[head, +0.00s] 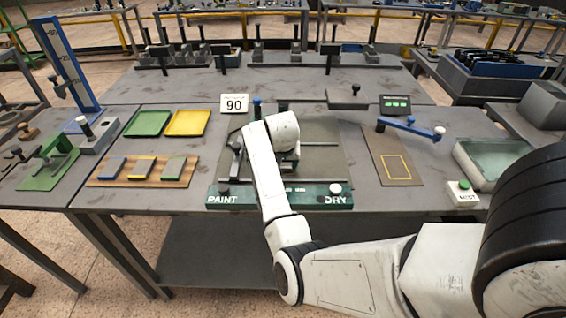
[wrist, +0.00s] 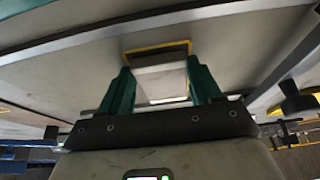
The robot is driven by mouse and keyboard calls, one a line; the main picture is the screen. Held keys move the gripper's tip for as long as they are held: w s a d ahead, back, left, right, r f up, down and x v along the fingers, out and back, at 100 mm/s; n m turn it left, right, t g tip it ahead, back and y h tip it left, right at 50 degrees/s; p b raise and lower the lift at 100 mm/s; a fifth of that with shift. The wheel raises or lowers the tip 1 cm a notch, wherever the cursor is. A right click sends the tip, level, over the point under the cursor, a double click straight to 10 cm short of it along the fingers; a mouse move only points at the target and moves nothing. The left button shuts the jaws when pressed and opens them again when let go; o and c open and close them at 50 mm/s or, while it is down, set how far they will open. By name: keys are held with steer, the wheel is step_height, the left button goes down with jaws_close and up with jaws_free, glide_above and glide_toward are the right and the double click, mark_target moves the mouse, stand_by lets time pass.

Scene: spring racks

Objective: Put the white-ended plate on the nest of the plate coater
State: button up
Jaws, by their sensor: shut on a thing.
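My gripper (wrist: 165,85) is shut on a pale plate (wrist: 160,79), held between its two green fingers in the wrist view. A white strip shows at the plate's near end. A yellow outline (wrist: 157,47) on a pale surface lies just beyond the plate; I cannot tell whether the plate touches that surface. In the head view the plate coater (head: 325,165) has a grey-brown bed and a green front bar marked PAINT and DRY. My arm reaches over the coater and hides much of its left and middle, including its nest. My fingers and the held plate are hidden there.
A wooden rack (head: 104,182) with several coloured-ended plates is at left, below green (head: 148,123) and yellow (head: 187,122) trays. At right are a yellow-outlined board (head: 379,158), a blue lever (head: 408,128) and a glassy tray (head: 480,175).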

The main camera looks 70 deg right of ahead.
steer(key=o, duration=1.2)
steer(key=shift+f, duration=0.15)
steer(key=b+v, duration=0.1)
steer(key=v, duration=1.1)
steer(key=shift+a, duration=0.1)
